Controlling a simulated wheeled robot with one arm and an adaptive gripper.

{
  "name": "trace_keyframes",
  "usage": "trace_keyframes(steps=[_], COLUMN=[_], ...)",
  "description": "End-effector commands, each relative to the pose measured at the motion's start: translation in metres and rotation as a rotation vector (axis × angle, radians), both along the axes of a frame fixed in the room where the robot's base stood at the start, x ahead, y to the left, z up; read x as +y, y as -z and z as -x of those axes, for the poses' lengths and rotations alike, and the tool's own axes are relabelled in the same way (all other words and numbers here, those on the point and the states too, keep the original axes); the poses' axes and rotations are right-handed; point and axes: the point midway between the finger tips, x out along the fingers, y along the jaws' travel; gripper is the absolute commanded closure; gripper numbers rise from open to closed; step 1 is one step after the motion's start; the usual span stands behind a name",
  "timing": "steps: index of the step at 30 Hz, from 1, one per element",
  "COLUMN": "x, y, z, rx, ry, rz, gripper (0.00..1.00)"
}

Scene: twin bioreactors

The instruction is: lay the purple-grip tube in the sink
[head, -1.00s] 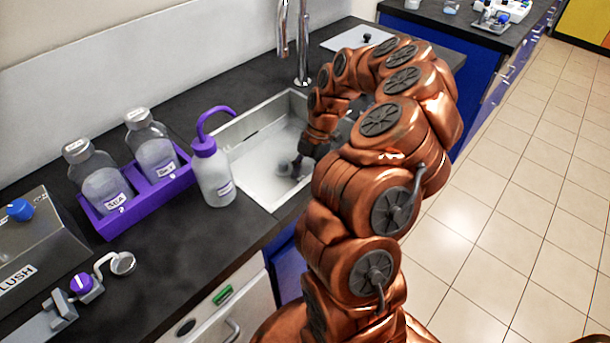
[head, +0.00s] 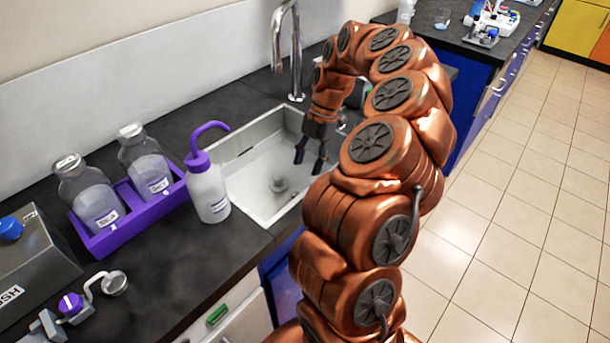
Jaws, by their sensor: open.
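My gripper (head: 309,164) hangs over the right part of the steel sink (head: 250,178). Its two dark fingers point down, apart, and nothing shows between them. The round drain (head: 278,184) is visible on the sink floor, left of and below the fingers. I cannot make out a purple-grip tube in the visible part of the sink. My arm hides the sink's right side and the counter behind it.
A white wash bottle (head: 207,188) with a purple spout stands at the sink's left edge. Left of it, a purple rack (head: 125,225) holds two bottles. A tall faucet (head: 291,50) rises behind the sink. A purple knob (head: 70,304) sits at the lower left.

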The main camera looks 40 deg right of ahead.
Motion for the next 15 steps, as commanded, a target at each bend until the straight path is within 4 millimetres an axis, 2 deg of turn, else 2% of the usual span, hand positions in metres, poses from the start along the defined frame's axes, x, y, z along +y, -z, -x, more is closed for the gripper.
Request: trace_keyframes(steps=[6,15], x=[-0.008,-0.011], y=[-0.019,-0.028], z=[-0.002,-0.002], rx=[-0.002,-0.001], ry=[0.001,0.000], rz=[0.001,-0.001], gripper=[0.49,0.49])
